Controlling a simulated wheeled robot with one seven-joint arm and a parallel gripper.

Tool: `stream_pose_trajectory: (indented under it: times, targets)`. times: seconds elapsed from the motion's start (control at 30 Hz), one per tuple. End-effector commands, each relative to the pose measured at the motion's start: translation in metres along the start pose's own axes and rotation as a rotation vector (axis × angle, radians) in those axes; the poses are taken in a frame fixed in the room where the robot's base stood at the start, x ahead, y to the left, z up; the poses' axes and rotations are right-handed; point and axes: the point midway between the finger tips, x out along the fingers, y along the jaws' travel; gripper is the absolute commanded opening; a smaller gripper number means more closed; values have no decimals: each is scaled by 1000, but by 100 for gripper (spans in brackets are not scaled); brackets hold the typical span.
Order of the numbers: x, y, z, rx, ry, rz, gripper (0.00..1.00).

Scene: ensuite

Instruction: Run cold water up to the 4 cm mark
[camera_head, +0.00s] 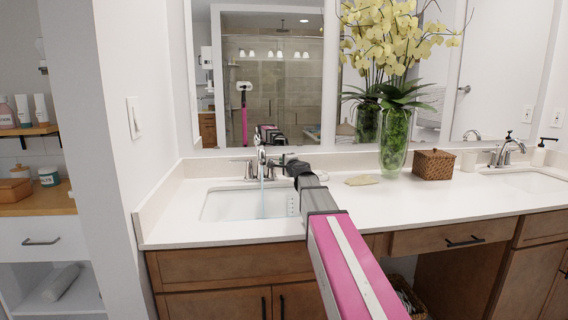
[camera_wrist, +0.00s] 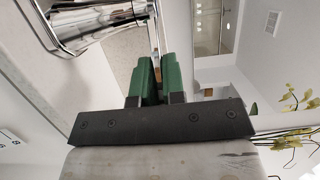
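The left sink basin (camera_head: 224,206) is white and set into the counter. Its chrome faucet (camera_head: 261,158) also shows large in the wrist view (camera_wrist: 88,22). A thin bluish stream of water (camera_head: 262,197) falls from the spout into the basin. A small white marked gauge (camera_head: 292,205) stands at the basin's right side; its marks and the water level are too small to read. My gripper (camera_head: 284,165) is at the right side of the faucet. In the wrist view its green fingers (camera_wrist: 159,62) are close together, with the chrome tap lever (camera_wrist: 153,30) running between their tips.
A flat beige item (camera_head: 361,180), a glass vase with yellow orchids (camera_head: 394,145) and a woven box (camera_head: 433,164) stand to the right on the counter. A second sink (camera_head: 528,180) is at the far right. A wall and mirror (camera_head: 270,80) close off the back.

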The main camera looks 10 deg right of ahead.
Motion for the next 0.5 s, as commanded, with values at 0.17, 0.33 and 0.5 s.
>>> stream_pose_trajectory:
  times: [0.17,0.33,0.5]
  targets:
    - [0,0,0,0,-1,1,35]
    - [0,0,0,0,-1,0,35]
    - [-7,0,0,0,-1,0,35]
